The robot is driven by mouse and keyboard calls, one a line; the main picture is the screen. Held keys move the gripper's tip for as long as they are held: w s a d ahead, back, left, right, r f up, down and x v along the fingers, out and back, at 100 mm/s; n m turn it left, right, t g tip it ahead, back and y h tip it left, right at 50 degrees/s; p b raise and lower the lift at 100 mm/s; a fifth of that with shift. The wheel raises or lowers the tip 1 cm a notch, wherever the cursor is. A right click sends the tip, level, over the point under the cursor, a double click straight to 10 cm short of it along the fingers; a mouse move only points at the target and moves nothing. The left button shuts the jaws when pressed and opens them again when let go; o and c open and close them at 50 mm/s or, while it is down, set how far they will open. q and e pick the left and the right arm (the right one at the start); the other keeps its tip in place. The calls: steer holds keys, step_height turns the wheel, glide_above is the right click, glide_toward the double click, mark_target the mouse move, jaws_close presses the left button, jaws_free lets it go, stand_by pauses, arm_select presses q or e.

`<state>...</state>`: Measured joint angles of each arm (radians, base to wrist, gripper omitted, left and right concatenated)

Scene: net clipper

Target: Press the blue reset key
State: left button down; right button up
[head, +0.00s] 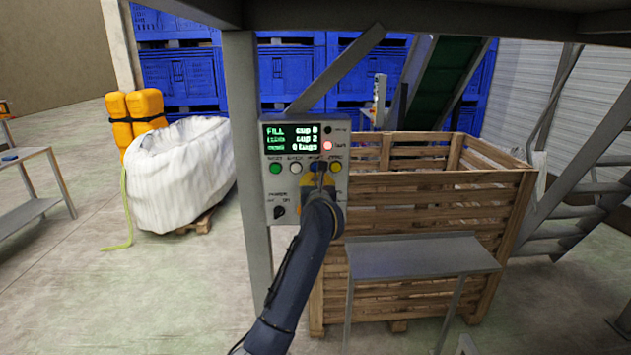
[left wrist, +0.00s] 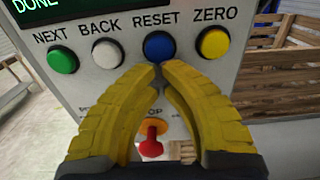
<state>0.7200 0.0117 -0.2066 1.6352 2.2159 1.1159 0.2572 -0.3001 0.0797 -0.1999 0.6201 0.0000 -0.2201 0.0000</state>
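The control panel (head: 300,210) stands on a grey post, with a lit green display (head: 291,136) and a row of keys. The blue key (left wrist: 159,46), labelled RESET, is third in the row, between a white key (left wrist: 107,53) and a yellow key (left wrist: 213,42). My left gripper (left wrist: 160,68) has yellow fingers with the tips together and nothing between them. The tips are at the lower edge of the blue key; I cannot tell whether they touch it. In the head view the left gripper (head: 317,178) covers part of the panel. My right gripper is not in view.
A green key (left wrist: 62,60) is at the row's left end. A red knob (left wrist: 151,145) on the panel shows below, between the fingers. A wooden crate (head: 440,185) and a grey metal table (head: 420,258) stand right of the panel. A white sack (head: 180,172) sits left.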

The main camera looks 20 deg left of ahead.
arm_select(q)
steer(key=shift+w, duration=0.1)
steer(key=shift+x, duration=0.8)
steer(key=shift+a+r, duration=0.1)
steer(key=shift+s+d, duration=0.2)
steer(key=shift+s, duration=0.2)
steer(key=v, duration=1.3)
steer(key=shift+s+d, duration=0.1)
steer(key=shift+s, duration=0.05)
